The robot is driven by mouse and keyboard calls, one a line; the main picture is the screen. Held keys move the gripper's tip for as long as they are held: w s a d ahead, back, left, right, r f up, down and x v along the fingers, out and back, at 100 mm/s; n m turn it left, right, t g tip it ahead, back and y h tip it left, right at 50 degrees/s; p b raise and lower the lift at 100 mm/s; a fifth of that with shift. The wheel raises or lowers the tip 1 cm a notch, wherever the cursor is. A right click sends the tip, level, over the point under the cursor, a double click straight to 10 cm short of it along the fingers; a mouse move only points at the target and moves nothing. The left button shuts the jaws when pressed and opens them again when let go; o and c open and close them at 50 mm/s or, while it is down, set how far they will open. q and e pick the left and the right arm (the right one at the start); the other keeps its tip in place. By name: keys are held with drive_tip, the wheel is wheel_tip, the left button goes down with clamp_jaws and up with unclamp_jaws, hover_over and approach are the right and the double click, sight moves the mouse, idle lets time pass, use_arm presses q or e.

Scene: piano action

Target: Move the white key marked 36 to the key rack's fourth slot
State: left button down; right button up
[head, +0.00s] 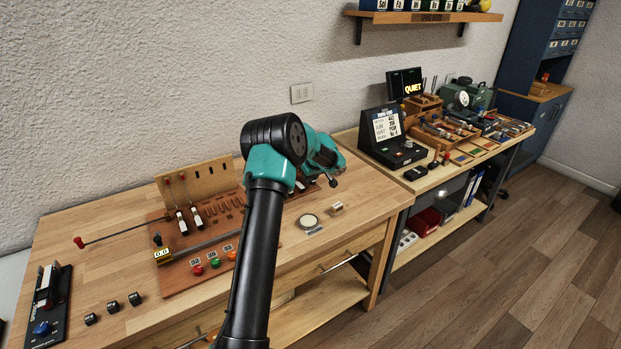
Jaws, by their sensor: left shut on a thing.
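My left gripper (331,177) is at the far side of the bench, seen past its teal wrist. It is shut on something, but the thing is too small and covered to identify. A wooden rack with a row of slots (225,206) stands on a red-brown board; my arm covers its right part. Two white keys (183,222) (197,218) stand at its left end, their marks too small to read. Small white and dark pieces (302,185) show beside my wrist, partly hidden. I cannot pick out the key marked 36. My right gripper is not in view.
A pegboard (197,181) rises behind the rack. A red-knobbed rod (120,232), several coloured buttons (214,263), black blocks (112,306) and a round dish (309,221) are on the bench (90,265). A second bench at right holds a console (390,140) and tools.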

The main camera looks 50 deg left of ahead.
use_arm(q)
drive_tip(key=shift+f, duration=0.5)
idle(1.3)
drive_tip(key=c, duration=1)
unclamp_jaws()
drive_tip(key=shift+o, duration=0.2)
drive_tip(key=shift+r, duration=3.5)
